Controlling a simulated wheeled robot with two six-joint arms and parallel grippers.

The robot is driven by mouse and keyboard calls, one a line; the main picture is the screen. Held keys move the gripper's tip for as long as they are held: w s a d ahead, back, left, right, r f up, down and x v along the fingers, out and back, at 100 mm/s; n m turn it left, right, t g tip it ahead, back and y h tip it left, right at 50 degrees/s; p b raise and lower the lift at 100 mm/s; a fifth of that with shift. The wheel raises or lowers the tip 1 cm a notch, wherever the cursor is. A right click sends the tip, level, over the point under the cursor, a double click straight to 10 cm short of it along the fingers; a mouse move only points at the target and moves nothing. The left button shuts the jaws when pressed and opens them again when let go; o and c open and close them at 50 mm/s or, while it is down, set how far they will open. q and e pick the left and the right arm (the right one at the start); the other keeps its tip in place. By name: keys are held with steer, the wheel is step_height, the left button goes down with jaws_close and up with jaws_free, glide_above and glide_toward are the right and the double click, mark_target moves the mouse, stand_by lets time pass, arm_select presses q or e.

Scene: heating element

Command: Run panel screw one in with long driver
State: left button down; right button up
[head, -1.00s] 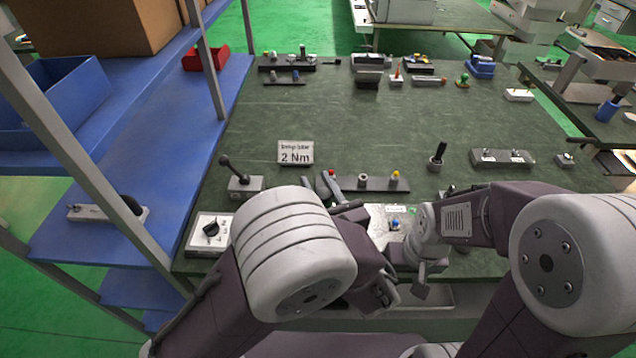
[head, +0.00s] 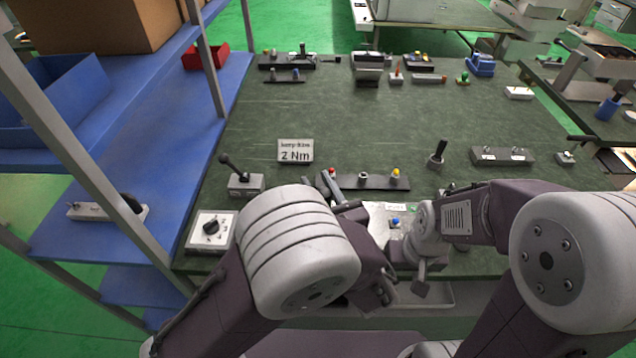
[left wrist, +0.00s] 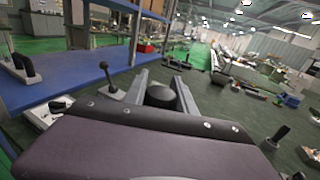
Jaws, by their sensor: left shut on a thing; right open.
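My left gripper (left wrist: 162,92) is shut on a black, rounded thing (left wrist: 160,96), seen between its two fingers in the left wrist view. This looks like a driver handle; its shaft is not visible, so I cannot tell which driver. In the head view my left forearm hides most of that gripper. A pale panel (head: 378,212) with a blue part (head: 396,222) shows partly between my arms. I cannot make out panel screw one. My right gripper (head: 420,284) is open at the bench's front edge, partly hidden, with nothing visible in it.
A lever box (head: 246,185) and a knob box (head: 211,230) stand left of my left arm. A rail (head: 375,183) with red and yellow knobs lies beyond the panel. A 2 Nm sign (head: 295,151) stands behind. The bench middle (head: 370,125) is clear.

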arm_select(q)
steer(key=shift+f, duration=0.5)
stand_by(1.2)
step_height(320, 180, up, 5)
steer(key=p, duration=0.4)
stand_by(0.5)
